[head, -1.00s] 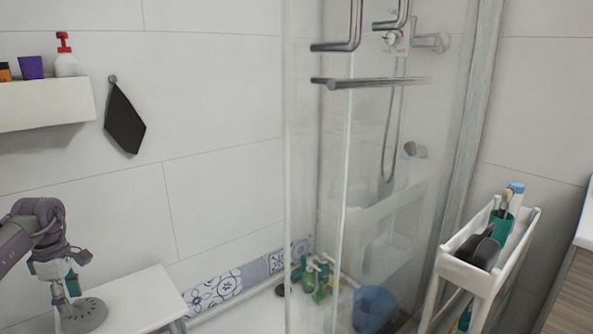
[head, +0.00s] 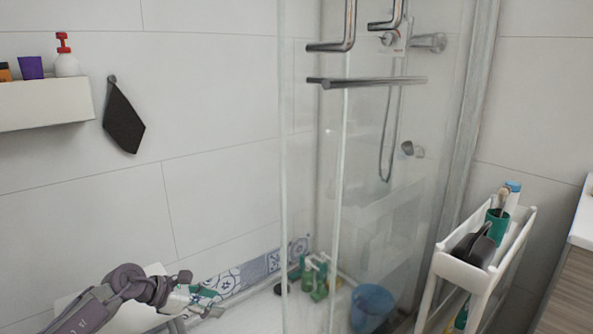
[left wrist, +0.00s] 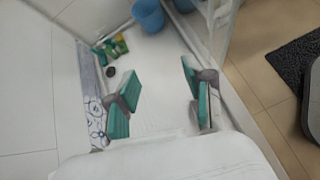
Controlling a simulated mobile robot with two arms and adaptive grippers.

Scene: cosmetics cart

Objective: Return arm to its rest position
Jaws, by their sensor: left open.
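My left arm comes in from the lower left in the head view. Its gripper (head: 209,301) is at the right end of the white bench (head: 150,322), pointing right. The left wrist view shows its two green-padded fingers (left wrist: 160,98) spread wide apart with nothing between them. The white bench top (left wrist: 180,160) also fills the bottom of that view, and part of it is hidden by my arm in the head view. My right gripper is in neither view.
A glass shower screen (head: 310,190) stands to the right of the gripper. Green bottles (head: 316,277) and a blue bucket (head: 371,306) are on the shower floor. A white cart (head: 462,272) stands at right, and a wall shelf (head: 45,104) hangs at upper left.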

